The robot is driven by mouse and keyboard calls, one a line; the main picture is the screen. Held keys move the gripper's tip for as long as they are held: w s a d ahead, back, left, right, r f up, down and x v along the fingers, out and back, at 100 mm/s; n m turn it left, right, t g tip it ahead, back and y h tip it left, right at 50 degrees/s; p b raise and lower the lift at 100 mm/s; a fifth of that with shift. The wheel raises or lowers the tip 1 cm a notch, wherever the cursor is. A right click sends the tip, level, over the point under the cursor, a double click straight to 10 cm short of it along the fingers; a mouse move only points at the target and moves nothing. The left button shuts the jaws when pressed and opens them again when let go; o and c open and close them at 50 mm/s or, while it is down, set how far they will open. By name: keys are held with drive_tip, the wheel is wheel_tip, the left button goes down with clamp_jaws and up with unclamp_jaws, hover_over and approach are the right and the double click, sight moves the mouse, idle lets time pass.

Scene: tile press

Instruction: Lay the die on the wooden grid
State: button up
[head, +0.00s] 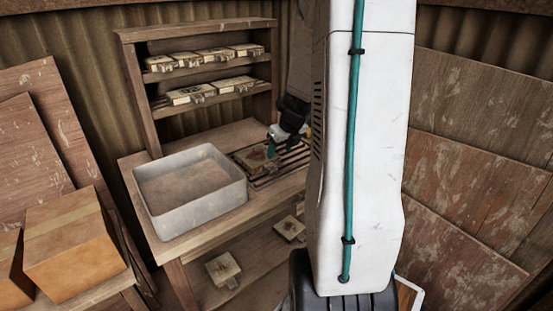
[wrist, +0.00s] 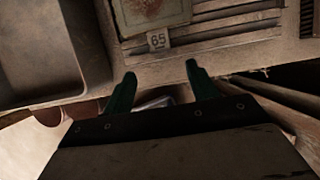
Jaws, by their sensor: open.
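The die (head: 254,158) is a flat, pale-edged square block with a reddish-brown, worn face. It lies on the slats of the wooden grid (head: 292,155) on the bench. In the wrist view the die (wrist: 155,12) is cut off by the top edge, and a tag reading 65 (wrist: 158,41) sits at its near edge. The wooden grid's slats (wrist: 240,22) show to its right. My gripper (wrist: 160,69) is open and empty, its green fingers apart and short of the tag in the picture. In the head view my gripper (head: 271,146) is small beside the die and partly hidden.
A grey basin (head: 197,217) stands on the bench (head: 172,246) left of the grid. A shelf rack (head: 125,75) behind holds several similar tagged blocks. More blocks (head: 222,269) lie on the lower shelf. Cardboard boxes (head: 75,245) stand at left. My arm hides the bench's right part.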

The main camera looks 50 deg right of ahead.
drive_tip(key=s+a+r+n+y, duration=0.1)
drive_tip(key=a+r+n, duration=0.5)
drive_tip(key=a+n, duration=0.3)
drive_tip(key=s+a+r+n+y, duration=0.1)
drive_tip(key=a+r+n, duration=0.5)
drive_tip(key=a, duration=0.6)
drive_tip(key=s+a+r+n+g, duration=0.1)
drive_tip(key=s+a+n, duration=0.5)
drive_tip(key=n, duration=0.5)
drive_tip(key=s+a+r+n+g+h, duration=0.1)
drive_tip(key=s+a+n+g, duration=0.1)
drive_tip(key=s+a+n, duration=0.5)
drive_tip(key=s+n, duration=0.4)
drive_tip(key=n, duration=0.1)
drive_tip(key=shift+a+r+n, duration=0.2)
drive_tip(key=shift+r+n, duration=0.1)
drive_tip(key=shift+r, duration=0.05)
